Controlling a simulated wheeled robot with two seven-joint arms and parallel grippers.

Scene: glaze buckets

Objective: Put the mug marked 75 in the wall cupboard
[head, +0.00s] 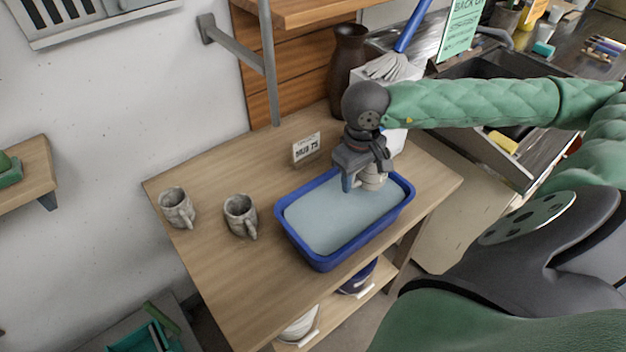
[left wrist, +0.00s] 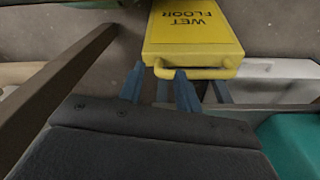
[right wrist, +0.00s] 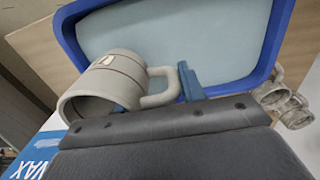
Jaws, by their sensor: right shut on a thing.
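My right gripper (head: 362,181) is shut on a pale grey mug (head: 376,177) and holds it over the right back part of a blue tub. In the right wrist view the mug (right wrist: 108,84) lies tilted on its side, with its handle toward the fingers and a small label on its wall. The label's number is too small to read. A card (head: 306,147) reading "MUG 75" stands behind the tub. My left gripper (left wrist: 158,85) is open and empty in the left wrist view, facing a yellow sign. I cannot tell which thing in view is the wall cupboard.
The blue tub (head: 283,223) of pale liquid stands on the wooden table (head: 220,290). Two mottled grey mugs (head: 177,208) (head: 240,215) stand to its left. A brown vase (head: 347,65) and a metal post (head: 268,60) are behind. The yellow "WET FLOOR" sign (left wrist: 192,30) is near my left gripper.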

